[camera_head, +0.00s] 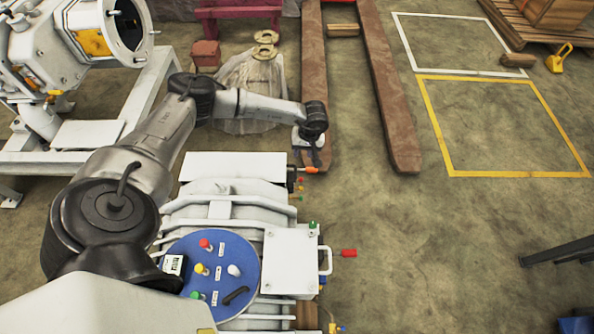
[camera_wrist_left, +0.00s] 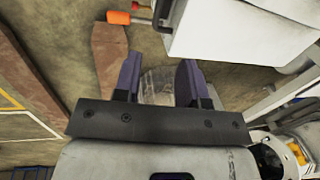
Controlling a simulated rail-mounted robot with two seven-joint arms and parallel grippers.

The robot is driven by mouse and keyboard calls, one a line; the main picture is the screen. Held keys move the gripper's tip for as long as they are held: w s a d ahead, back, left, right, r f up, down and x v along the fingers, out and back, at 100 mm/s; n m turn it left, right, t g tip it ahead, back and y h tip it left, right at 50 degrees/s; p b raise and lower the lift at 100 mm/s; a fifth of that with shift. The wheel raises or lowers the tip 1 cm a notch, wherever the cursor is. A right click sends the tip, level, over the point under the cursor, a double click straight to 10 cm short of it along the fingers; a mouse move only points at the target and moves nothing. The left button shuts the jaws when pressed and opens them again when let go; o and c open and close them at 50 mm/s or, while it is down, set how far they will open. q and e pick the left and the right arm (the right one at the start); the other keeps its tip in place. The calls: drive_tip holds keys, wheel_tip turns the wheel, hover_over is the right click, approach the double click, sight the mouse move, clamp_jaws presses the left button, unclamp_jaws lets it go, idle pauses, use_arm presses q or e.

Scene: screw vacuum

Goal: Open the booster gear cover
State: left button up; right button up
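The white machine (camera_head: 215,215) stands at the lower middle of the head view. A white square cover plate (camera_head: 290,262) with a handle (camera_head: 326,261) on its right side sits on it; I cannot tell for sure that this is the booster gear cover. My left gripper (camera_head: 313,160) is above the floor by the right end of a long white box section (camera_head: 235,166), near an orange-tipped fitting (camera_head: 311,170). In the left wrist view its two fingers (camera_wrist_left: 158,82) are apart with nothing between them. The right gripper is not in view.
A round blue panel (camera_head: 222,270) with coloured knobs lies left of the plate. A red-tipped fitting (camera_head: 348,253) sticks out right of the handle. Brown forks (camera_head: 388,100) lie behind. A wrapped bundle (camera_head: 250,85) stands behind my left forearm. The floor at right is mostly free.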

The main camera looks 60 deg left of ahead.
sight(295, 173)
use_arm(q)
drive_tip(key=f+b, duration=0.2)
drive_tip(key=f, duration=0.2)
drive_tip(key=s+f+b, duration=0.1)
drive_tip(key=f+b, duration=0.1)
drive_tip(key=f, duration=0.3)
drive_tip(key=s+a+f+b, duration=0.1)
drive_tip(key=f+b, duration=0.1)
drive_tip(key=f, duration=0.2)
drive_tip(key=shift+a+f+b, duration=0.1)
drive_tip(key=shift+f+b, duration=0.15)
drive_tip(key=shift+b, duration=0.1)
drive_tip(key=c, duration=0.7)
clamp_jaws()
